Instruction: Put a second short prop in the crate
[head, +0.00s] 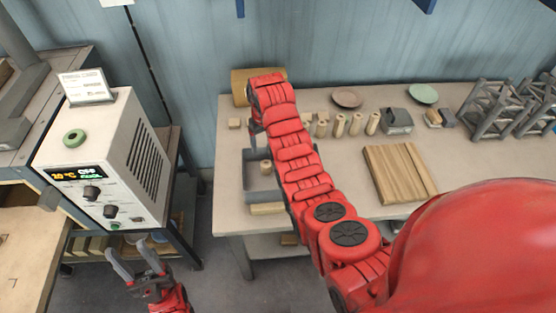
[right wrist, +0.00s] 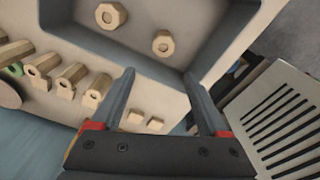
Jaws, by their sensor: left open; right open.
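The grey crate (head: 250,184) stands at the left end of the table, partly behind my right arm. In the right wrist view the crate (right wrist: 185,68) holds two pale wooden props with holes in their ends, one prop (right wrist: 110,16) and another prop (right wrist: 163,43). One also shows in the head view (head: 266,168). Several wooden props (head: 340,125) stand in a row right of my arm; they also show in the right wrist view (right wrist: 97,91). My right gripper (right wrist: 159,75) is open and empty, its fingers over the crate's edge. My left gripper (head: 129,250) is open and empty, low at left.
Two small wooden blocks (right wrist: 135,116) lie beside the crate. A slatted wooden board (head: 400,173), a grey device (head: 397,121), plates (head: 347,97) and metal frames (head: 490,110) occupy the table's right side. A white control box (head: 110,155) stands left, across a floor gap.

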